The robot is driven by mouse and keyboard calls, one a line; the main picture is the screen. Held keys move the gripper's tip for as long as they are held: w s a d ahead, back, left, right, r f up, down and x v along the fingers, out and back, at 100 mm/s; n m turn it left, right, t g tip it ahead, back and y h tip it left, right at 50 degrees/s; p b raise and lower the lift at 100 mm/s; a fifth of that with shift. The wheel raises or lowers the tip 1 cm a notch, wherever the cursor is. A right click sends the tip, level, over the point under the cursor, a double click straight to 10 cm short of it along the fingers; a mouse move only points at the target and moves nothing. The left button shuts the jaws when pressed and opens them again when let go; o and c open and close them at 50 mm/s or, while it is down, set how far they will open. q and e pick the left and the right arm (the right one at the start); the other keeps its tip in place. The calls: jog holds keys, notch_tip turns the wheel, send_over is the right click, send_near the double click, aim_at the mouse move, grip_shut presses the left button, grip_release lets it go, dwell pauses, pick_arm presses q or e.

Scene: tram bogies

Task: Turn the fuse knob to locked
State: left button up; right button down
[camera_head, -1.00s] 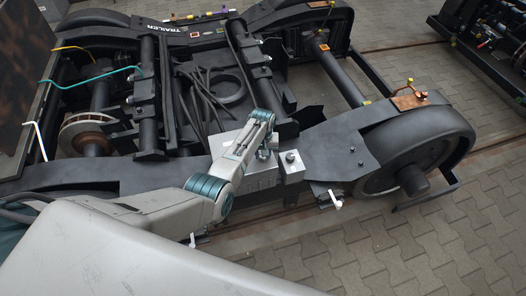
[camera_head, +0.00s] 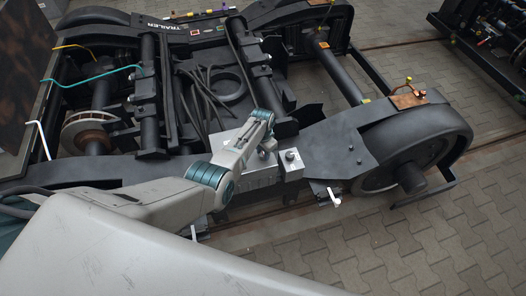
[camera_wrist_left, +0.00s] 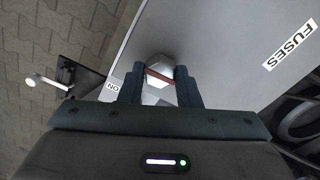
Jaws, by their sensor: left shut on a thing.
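In the left wrist view, the fuse knob (camera_wrist_left: 158,70), a pale piece with a red-brown bar across it, sits between the two fingers of my left gripper (camera_wrist_left: 159,87). The gripper is shut on it. The knob is on a grey box face (camera_wrist_left: 225,45) with a "FUSES" label (camera_wrist_left: 290,46); a small label reading "ON" (camera_wrist_left: 115,87) is partly behind a finger. In the head view, my left gripper (camera_head: 268,147) points down at the silver box (camera_head: 228,141) on the bogie frame; the knob is hidden there. My right gripper is not in view.
A smaller silver block (camera_head: 291,166) stands just right of the box. A white-tipped handle (camera_head: 334,196) sticks out below the frame. The black bogie wheel (camera_head: 415,145) is at the right, and dark hoses (camera_head: 203,95) lie behind. The paved floor at front right is clear.

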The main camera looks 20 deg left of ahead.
pick_arm(q)
jog(key=shift+m, duration=0.4)
jog(key=o, duration=1)
notch_tip(320, 180, up, 11)
jog(key=shift+f, duration=0.1)
dwell(0.7)
